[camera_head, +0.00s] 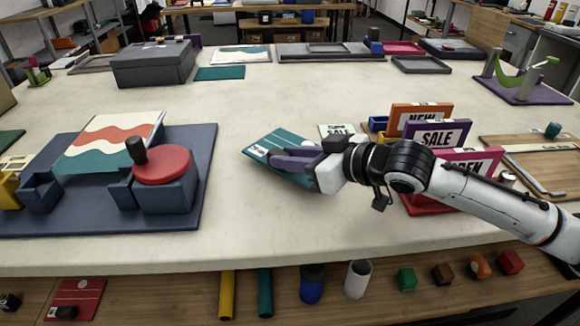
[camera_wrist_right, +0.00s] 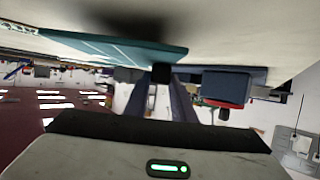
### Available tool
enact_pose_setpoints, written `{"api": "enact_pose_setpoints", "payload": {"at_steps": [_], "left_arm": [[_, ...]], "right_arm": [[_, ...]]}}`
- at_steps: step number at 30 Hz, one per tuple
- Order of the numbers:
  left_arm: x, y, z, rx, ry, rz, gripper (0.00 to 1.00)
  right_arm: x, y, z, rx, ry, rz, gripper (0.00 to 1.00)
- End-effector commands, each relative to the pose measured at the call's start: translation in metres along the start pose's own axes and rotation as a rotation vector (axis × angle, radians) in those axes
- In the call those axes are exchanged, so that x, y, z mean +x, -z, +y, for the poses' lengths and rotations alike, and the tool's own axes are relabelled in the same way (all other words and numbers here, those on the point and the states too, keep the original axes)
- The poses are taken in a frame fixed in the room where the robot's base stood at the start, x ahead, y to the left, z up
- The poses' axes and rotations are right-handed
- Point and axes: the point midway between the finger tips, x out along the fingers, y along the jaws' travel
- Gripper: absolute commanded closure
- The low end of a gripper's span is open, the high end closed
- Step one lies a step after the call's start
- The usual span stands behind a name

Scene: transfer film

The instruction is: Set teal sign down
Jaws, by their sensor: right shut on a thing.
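The teal sign (camera_head: 280,140), with pale stripes and a white label at its near left corner, is at the middle of the table. My right gripper (camera_head: 283,161), with purple fingers, is shut on its near right part. The sign is tilted and low over the tabletop; I cannot tell whether it touches. In the right wrist view the sign (camera_wrist_right: 125,48) spreads across the top, close to the pale table surface. The fingers cover part of it. My left gripper is not in view.
A rack with orange NEW (camera_head: 421,115), purple SALE (camera_head: 437,133) and pink (camera_head: 474,160) signs stands right, partly behind my forearm. A small SALE card (camera_head: 337,130) lies behind the gripper. A navy board (camera_head: 205,165) with a red-topped fixture (camera_head: 162,166) is left. White table is clear between.

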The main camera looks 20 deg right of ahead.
Motion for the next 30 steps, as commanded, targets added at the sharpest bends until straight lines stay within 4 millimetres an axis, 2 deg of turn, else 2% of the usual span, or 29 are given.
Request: {"api": "enact_pose_setpoints", "payload": {"at_steps": [1,4,14,15,18,28,30], "left_arm": [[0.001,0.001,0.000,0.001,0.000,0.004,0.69],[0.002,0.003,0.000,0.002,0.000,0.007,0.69],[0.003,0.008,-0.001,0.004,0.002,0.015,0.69],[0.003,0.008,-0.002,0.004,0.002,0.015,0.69],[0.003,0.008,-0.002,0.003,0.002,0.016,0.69],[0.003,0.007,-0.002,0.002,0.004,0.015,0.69],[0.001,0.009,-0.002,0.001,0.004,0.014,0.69]], "right_arm": [[0.004,-0.011,0.000,0.004,0.001,-0.004,1.00],[0.008,-0.020,-0.001,0.003,0.001,-0.001,1.00],[0.009,-0.022,0.000,0.001,0.001,0.000,1.00],[0.009,-0.023,0.000,0.001,0.000,-0.001,0.74],[0.009,-0.023,0.000,0.001,0.000,-0.001,0.58],[0.008,-0.020,0.000,0.000,0.000,0.000,0.58],[0.003,-0.020,0.001,0.000,-0.001,-0.003,0.58]]}}
